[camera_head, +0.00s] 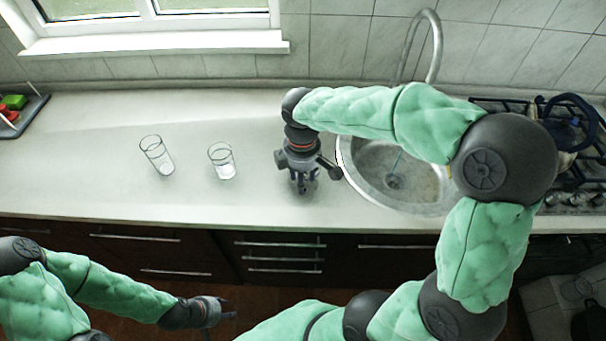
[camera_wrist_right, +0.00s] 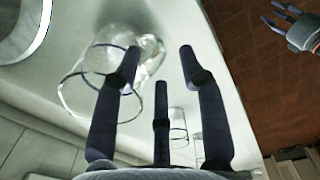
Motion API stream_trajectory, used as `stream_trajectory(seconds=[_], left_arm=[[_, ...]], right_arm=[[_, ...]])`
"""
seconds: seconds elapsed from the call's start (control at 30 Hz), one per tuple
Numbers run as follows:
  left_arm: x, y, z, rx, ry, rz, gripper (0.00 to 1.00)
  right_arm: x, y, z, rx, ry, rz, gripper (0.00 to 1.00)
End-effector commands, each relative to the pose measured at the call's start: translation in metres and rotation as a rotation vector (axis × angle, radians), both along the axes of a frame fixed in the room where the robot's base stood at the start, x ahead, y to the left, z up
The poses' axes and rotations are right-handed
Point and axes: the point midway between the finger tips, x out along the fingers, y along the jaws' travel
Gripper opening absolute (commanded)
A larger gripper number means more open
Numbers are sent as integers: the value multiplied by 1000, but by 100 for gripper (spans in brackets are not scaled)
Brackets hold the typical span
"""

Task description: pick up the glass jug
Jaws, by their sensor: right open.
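The glass jug (camera_wrist_right: 92,78) is clear and shows in the right wrist view, on the pale counter to the left of and partly behind my right gripper's fingers. In the head view it is hidden by my right gripper (camera_head: 303,184), which points down over the counter just left of the sink. In the right wrist view this gripper (camera_wrist_right: 158,62) has its three fingers spread with nothing held between them. Contact with the jug cannot be told. My left gripper (camera_head: 225,312) is low in front of the drawers, away from the counter; its fingers look apart and empty (camera_wrist_right: 282,14).
Two clear drinking glasses (camera_head: 157,156) (camera_head: 222,161) stand on the counter left of my right gripper. The round sink (camera_head: 425,190) with a tall tap (camera_head: 436,45) is to the right, then a gas hob (camera_head: 585,150). A dark tray (camera_head: 35,108) is at far left.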

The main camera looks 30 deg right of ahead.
Motion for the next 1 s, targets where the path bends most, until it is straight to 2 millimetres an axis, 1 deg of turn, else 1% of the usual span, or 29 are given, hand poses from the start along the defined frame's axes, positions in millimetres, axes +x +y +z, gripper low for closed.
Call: stream_trajectory(seconds=[0.17, 0.27, 0.4, 0.5, 0.77, 0.8, 0.87, 0.9, 0.93, 1.0], left_arm=[[0, 0, -4, 0, 0, 0, 40], [0, 0, -10, 0, -1, 0, 40], [0, 0, -21, 0, 0, 0, 40], [0, 0, -24, 0, 0, 0, 40], [0, 0, -23, 0, -1, 0, 40], [0, 0, -23, 0, -1, 0, 40], [0, 0, -23, 0, -1, 0, 40], [0, 0, -23, 0, -1, 0, 40], [0, 0, -23, 0, -1, 0, 40], [0, 0, -23, 0, -1, 0, 40]], right_arm=[[1, 0, -9, 1, -1, 0, 42], [2, 1, -21, 1, 2, 0, 42], [4, 1, -42, 1, 2, -1, 42], [4, 1, -53, 1, 2, -1, 42], [4, 1, -54, 1, -1, 0, 42], [4, 1, -54, 1, -1, 0, 30], [4, 1, -54, 1, -1, 0, 13], [4, 1, -54, 1, -1, 0, 2], [4, 1, -54, 1, -1, 0, 0], [4, 1, -54, 1, -1, 0, 0]])
